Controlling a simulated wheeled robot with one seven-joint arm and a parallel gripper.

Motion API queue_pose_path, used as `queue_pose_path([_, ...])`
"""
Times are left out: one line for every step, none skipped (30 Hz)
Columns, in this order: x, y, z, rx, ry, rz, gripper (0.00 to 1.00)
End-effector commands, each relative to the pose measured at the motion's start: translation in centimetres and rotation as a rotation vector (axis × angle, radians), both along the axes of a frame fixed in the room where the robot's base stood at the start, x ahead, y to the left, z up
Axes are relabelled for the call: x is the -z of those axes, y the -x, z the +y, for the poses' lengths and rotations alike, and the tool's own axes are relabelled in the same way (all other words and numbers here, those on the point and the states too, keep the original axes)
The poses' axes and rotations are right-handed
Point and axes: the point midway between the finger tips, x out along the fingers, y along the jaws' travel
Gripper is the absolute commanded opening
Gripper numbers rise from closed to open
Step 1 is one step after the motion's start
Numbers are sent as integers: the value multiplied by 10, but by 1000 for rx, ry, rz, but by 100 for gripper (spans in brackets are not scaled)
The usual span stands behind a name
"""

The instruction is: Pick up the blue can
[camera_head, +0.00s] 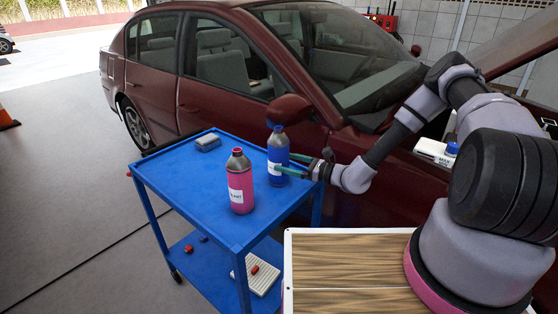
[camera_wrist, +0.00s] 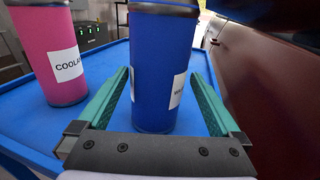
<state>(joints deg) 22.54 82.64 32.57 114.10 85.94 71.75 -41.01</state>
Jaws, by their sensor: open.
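The blue can (camera_head: 278,155) is a tall bottle with a white label and a clear grey top. It stands upright on the blue cart's top at its right side. My gripper (camera_head: 284,164) reaches in from the right with its green fingers at the can. In the wrist view the blue can (camera_wrist: 160,75) stands between the two open fingers of my gripper (camera_wrist: 163,100), with a gap visible on each side. The can's top is cut off in that view.
A pink coolant bottle (camera_head: 240,186) stands left of the blue can, and also shows in the wrist view (camera_wrist: 58,50). A small grey block (camera_head: 208,142) lies at the back of the cart (camera_head: 190,180). A dark red car (camera_head: 230,75) stands close behind.

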Motion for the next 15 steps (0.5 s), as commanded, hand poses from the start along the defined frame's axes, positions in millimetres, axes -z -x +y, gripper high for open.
queue_pose_path([0,-2,5,-1,0,-1,100])
queue_pose_path([0,-3,7,-1,0,-1,100])
queue_pose_path([0,-4,9,0,0,0,100])
queue_pose_path([0,-5,10,0,0,0,100])
queue_pose_path([0,-5,12,0,0,0,100])
queue_pose_path([0,-6,14,0,0,0,100])
queue_pose_path([0,-6,16,0,-1,0,100])
queue_pose_path([1,-7,18,-1,-1,0,100])
queue_pose_path([1,-8,23,-2,-1,-1,100])
queue_pose_path([2,-10,26,-2,0,-2,100])
queue_pose_path([3,-11,30,-2,-1,-1,100])
queue_pose_path([4,-13,36,-1,-1,0,100])
queue_pose_path([4,-15,41,-2,-1,0,100])
queue_pose_path([4,-17,45,-2,0,-2,100])
queue_pose_path([4,-19,51,-2,0,-2,100])
